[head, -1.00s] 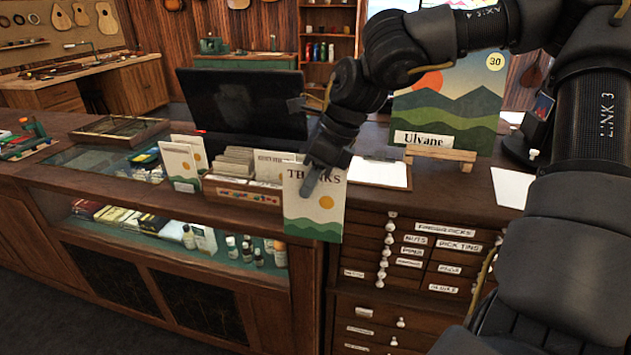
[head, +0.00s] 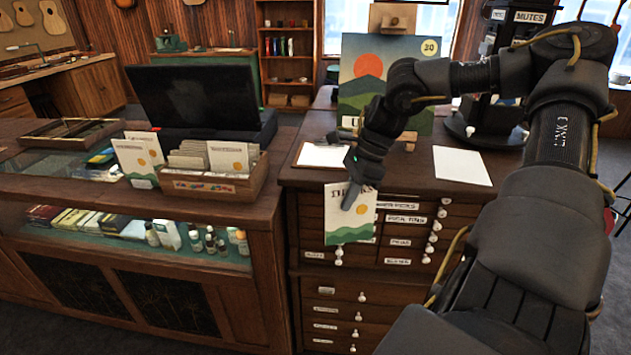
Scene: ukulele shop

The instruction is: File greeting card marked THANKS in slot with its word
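The greeting card (head: 340,232) is white with a green hill and a yellow sun; its printed word is partly covered by my finger. My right gripper (head: 352,190) is shut on the card's upper part and holds it upright in front of the labelled drawers. The wooden card box (head: 214,190) stands on the counter to the left of the card. It holds several cards behind dividers, and one sun card (head: 229,156) stands in its right part. The slot words are too small to read. My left gripper is not in view.
Other greeting cards (head: 139,158) stand left of the box. A dark laptop-like screen (head: 195,97) is behind it. A clipboard (head: 324,155), a white sheet (head: 462,166) and a landscape picture (head: 365,70) are on the right counter.

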